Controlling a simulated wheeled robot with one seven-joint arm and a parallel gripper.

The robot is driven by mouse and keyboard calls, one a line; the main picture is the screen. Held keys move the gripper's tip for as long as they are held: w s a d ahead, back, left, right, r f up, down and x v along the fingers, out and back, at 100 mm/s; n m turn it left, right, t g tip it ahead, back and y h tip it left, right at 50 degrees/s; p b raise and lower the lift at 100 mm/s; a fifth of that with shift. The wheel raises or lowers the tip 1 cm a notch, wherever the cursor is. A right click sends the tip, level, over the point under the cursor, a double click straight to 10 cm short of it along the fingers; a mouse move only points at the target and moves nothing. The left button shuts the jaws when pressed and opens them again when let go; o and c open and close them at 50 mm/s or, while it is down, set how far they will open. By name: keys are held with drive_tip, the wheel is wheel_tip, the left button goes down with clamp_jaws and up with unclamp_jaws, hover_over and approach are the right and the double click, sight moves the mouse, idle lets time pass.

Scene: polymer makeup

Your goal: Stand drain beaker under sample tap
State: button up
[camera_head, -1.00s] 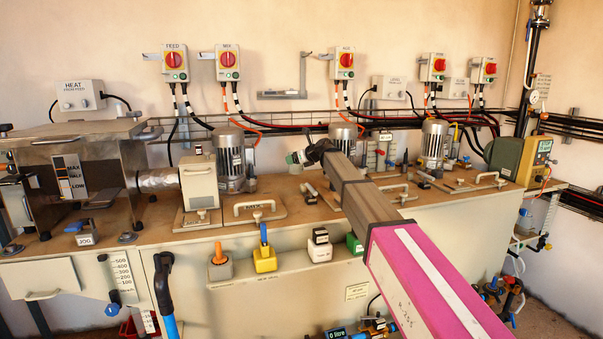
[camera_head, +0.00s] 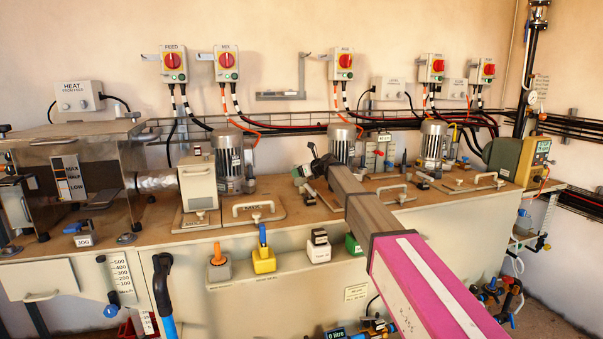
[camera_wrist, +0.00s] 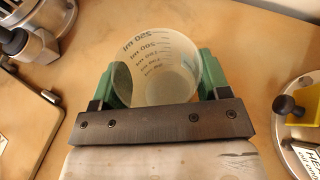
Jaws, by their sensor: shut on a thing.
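In the wrist view, a clear beaker (camera_wrist: 165,70) with printed volume marks sits between the green fingers of my gripper (camera_wrist: 160,85). The fingers are shut on its two sides, and its open mouth shows. In the head view, my gripper (camera_head: 301,172) is small and partly hidden by my arm, above the bench top near the middle motor. I cannot make out the beaker's outline clearly there. I cannot tell which fitting is the sample tap.
The wooden bench top (camera_head: 160,232) carries several motors, such as one grey motor (camera_head: 229,160), and lids with handles. In the wrist view, a round metal plate with a black knob (camera_wrist: 288,104) lies at right.

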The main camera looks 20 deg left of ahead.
drive_tip(key=shift+f, duration=0.15)
drive_tip(key=o, duration=0.9)
